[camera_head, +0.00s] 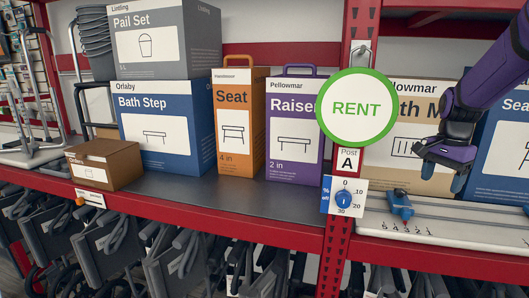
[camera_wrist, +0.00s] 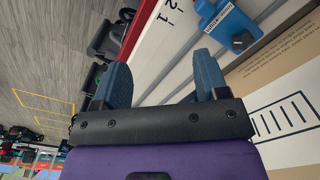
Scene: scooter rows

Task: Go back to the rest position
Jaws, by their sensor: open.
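My gripper (camera_head: 444,173) hangs at the right of the head view, purple and black with two blue fingers pointing down. It is in front of the tan bath mat box (camera_head: 395,142) and above the white board (camera_head: 440,230) on the shelf. In the wrist view my gripper (camera_wrist: 160,72) shows two blue fingers spread apart with nothing between them. A blue slider (camera_head: 400,205) sits on the board's rail, below and left of the fingers and apart from them. The slider also shows in the wrist view (camera_wrist: 226,24), beyond the fingers.
A round RENT sign (camera_head: 356,108) hangs on the red post left of my gripper, above a dial card (camera_head: 344,197). Boxes stand along the shelf, including orange (camera_head: 238,155) and purple (camera_head: 293,160) ones. Grey scooters or similar gear (camera_head: 190,255) fill the space below. The shelf's front middle is bare.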

